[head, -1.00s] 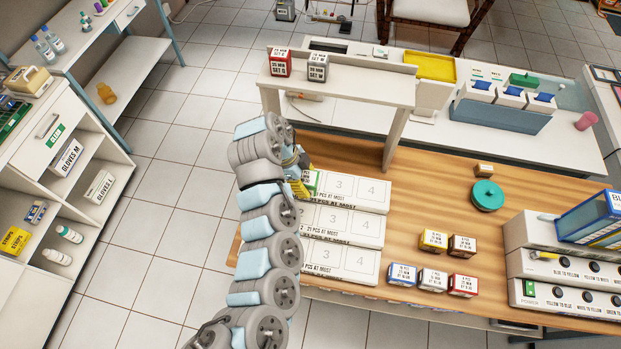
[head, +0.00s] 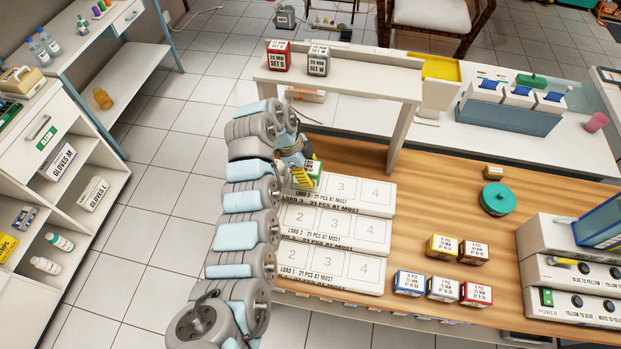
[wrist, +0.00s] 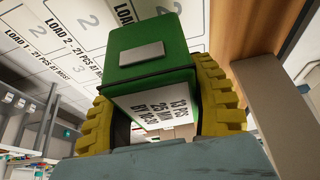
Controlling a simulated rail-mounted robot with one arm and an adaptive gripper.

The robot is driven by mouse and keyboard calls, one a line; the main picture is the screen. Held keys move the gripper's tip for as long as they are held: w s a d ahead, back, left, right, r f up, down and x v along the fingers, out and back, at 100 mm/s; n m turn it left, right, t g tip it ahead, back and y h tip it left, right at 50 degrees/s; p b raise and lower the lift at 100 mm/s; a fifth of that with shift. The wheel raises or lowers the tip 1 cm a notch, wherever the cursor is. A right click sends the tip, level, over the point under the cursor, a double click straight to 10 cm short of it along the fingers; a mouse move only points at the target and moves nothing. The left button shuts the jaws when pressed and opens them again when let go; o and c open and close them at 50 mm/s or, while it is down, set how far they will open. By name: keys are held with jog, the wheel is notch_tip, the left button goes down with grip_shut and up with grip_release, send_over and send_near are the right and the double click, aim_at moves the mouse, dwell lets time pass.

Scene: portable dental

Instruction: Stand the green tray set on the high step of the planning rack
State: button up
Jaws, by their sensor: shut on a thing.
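My gripper (head: 306,172) is shut on the green tray set (head: 314,168), a green box with a white label. In the wrist view the green tray set (wrist: 150,58) sits between the yellow finger pads, with a grey patch on it and a printed label reading 13 PCS. The planning rack (head: 335,243) is a white stepped block with rows marked LOAD 1, LOAD 2 and LOAD 3. The green tray set is at the back left of the high step (head: 365,193), by its space 2. I cannot tell whether it touches the step. My arm hides the rack's left end.
A white shelf (head: 345,82) bearing a red set (head: 279,57) and a grey set (head: 318,61) stands behind the rack; its leg (head: 400,135) is close by. Several small boxes, including a yellow one (head: 442,247), lie right of the rack. Spaces 3 and 4 are bare.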

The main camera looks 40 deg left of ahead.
aim_at(310, 172)
jog(key=shift+w+a+f, duration=0.25)
jog(key=shift+w+f, duration=0.1)
jog(key=shift+f, duration=0.15)
jog(key=shift+w+a+f, duration=0.2)
jog(key=shift+w+f, duration=0.15)
jog(key=shift+f, duration=0.1)
jog(key=shift+w+a+f, duration=0.1)
jog(key=shift+f, duration=0.1)
jog(key=shift+f, duration=0.15)
jog(key=shift+a+f+b, duration=0.1)
jog(key=shift+f+b, duration=0.3)
jog(key=shift+f, duration=1.1)
jog(key=shift+w+f, duration=0.1)
jog(key=shift+f, duration=0.1)
jog(key=o, duration=1.2)
jog(key=shift+r, duration=0.2)
jog(key=v, duration=1.2)
